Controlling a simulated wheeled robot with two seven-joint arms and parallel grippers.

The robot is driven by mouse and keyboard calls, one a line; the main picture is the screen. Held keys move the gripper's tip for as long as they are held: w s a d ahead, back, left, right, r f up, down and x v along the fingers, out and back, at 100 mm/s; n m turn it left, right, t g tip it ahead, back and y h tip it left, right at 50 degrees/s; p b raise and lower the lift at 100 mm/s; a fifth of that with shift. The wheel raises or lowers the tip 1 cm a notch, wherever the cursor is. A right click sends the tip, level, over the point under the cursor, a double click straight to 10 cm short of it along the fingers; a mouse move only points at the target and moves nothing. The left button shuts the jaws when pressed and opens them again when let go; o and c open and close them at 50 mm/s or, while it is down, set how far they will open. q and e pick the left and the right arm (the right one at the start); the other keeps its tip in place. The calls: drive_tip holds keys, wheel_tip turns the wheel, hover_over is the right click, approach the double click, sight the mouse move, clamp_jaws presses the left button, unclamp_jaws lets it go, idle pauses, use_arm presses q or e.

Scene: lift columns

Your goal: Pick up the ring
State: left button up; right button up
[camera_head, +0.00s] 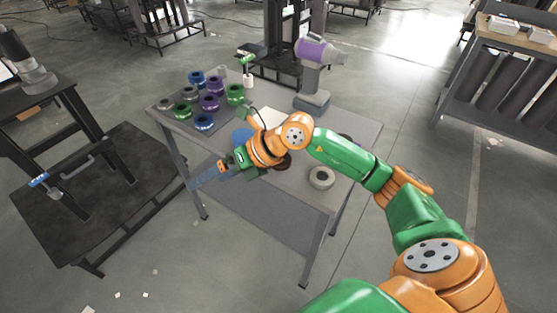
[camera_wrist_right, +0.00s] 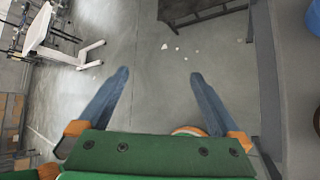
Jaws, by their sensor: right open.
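Several blue, purple and green rings stand in rows on a dark mat at the table's left, including a green ring (camera_head: 235,93) and a blue ring (camera_head: 204,122). A pale grey ring (camera_head: 321,178) lies apart near the table's front right. Another blue round thing (camera_head: 241,134) and a dark one (camera_head: 284,163) are partly hidden by my right arm. My right gripper (camera_head: 203,178) is at the table's front left edge, pointing left. In the wrist view its two fingers (camera_wrist_right: 160,73) are wide apart with only floor between them. My left gripper is not in view.
The grey table (camera_head: 290,185) has bare room at its front. A purple and grey device (camera_head: 313,50) stands at the back. A black stand (camera_head: 95,190) is at left, a shelved bench (camera_head: 520,45) at right. In the wrist view the table edge (camera_wrist_right: 268,90) is right of the fingers.

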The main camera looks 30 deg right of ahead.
drive_tip(key=d+h, duration=0.3)
drive_tip(key=d, duration=0.3)
drive_tip(key=d+f+m+g+h, duration=0.1)
drive_tip(key=d+h, duration=0.2)
drive_tip(key=d, duration=0.3)
drive_tip(key=d+m+h, duration=0.1)
drive_tip(key=d+h, duration=0.2)
drive_tip(key=d, duration=0.4)
drive_tip(key=shift+w+f, duration=0.1)
drive_tip(key=shift+f, duration=0.2)
drive_tip(key=p+x, duration=0.1)
drive_tip(key=x, duration=0.5)
drive_tip(key=shift+p, duration=0.4)
drive_tip(key=shift+w+f, duration=0.2)
drive_tip(key=shift+f, duration=0.1)
drive_tip(key=c, duration=1.4)
